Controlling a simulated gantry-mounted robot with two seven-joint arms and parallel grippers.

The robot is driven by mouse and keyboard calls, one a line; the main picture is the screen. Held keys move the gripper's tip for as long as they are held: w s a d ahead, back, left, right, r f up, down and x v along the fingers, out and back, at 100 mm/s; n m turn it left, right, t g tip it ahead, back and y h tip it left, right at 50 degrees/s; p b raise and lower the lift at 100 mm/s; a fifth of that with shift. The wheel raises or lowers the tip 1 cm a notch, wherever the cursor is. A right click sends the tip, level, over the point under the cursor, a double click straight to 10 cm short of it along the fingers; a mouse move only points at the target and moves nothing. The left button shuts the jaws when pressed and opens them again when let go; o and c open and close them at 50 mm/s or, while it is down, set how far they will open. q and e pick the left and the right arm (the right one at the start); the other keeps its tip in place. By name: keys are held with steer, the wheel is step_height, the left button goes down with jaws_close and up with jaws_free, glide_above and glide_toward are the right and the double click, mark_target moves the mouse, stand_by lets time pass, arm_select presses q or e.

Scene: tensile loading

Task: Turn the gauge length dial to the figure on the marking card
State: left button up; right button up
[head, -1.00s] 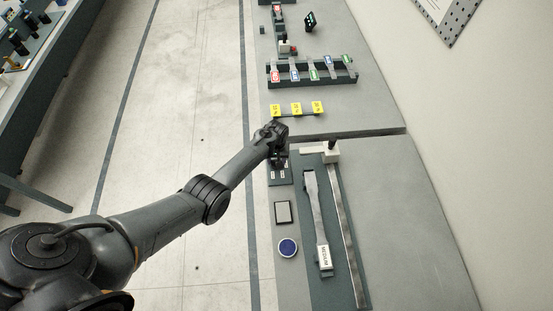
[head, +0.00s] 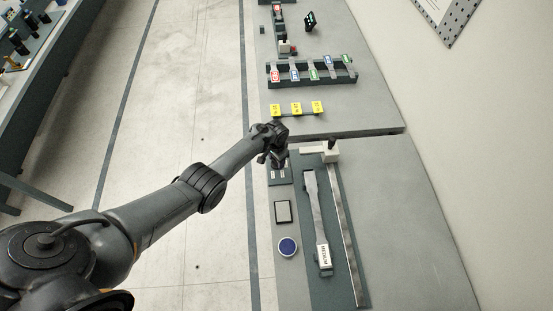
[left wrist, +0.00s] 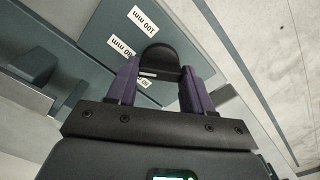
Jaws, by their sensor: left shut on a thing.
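My left gripper (head: 276,160) is over the dark dial block (head: 279,180) at the left edge of the near bench plate. In the left wrist view, its two purple-grey fingers (left wrist: 160,76) are shut on the black rounded dial knob (left wrist: 160,60), one on each side. The knob's pointer direction is not clear. A pale, dark-framed card (head: 283,212) lies below the block; its writing is too small to read. My right gripper is not in view.
A grey specimen tagged "MEDIUM" (head: 324,257) lies beside a long metal rail (head: 346,235). A blue round pad (head: 288,247) lies below the card. Yellow tags (head: 296,109) and a rack of coloured tags (head: 312,75) stand beyond. The near bench's right side is clear.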

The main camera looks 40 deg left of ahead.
arm_select(q)
steer(key=shift+m, duration=0.4)
steer(key=o, duration=1)
steer(key=shift+o, duration=0.2)
steer(key=shift+r+p, duration=0.35)
steer(key=shift+r, duration=0.3)
step_height(320, 180, up, 10)
steer(key=p, duration=0.3)
steer(key=shift+f, duration=0.25)
steer(key=shift+s, duration=0.1)
